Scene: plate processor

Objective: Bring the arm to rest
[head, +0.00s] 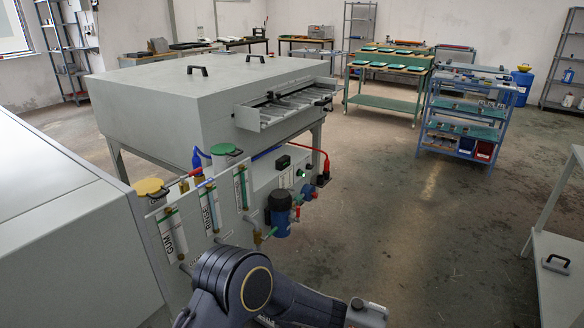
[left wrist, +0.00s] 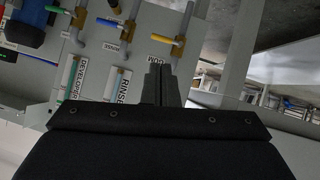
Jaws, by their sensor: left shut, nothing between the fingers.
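My left gripper (left wrist: 160,83) shows in the left wrist view with its two dark fingers closed together and nothing between them. Behind the fingertips is the processor's panel (left wrist: 140,45), seen at a turned angle, with GUM, RINSE and DEVELOPER labels. No contact between fingers and panel is visible, and the gap cannot be judged. In the head view one of my arm's dark joints (head: 232,285) fills the bottom middle, in front of the panel. Neither gripper's fingers show there. My right gripper is not in view.
The large grey plate processor (head: 190,110) stands at left, with GUM and RINSE gauges, a blue filter (head: 280,214) and hoses on its side. A blue rack (head: 465,115) and green table (head: 385,102) stand farther back. A grey bench (head: 560,270) is at right. The middle floor is clear.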

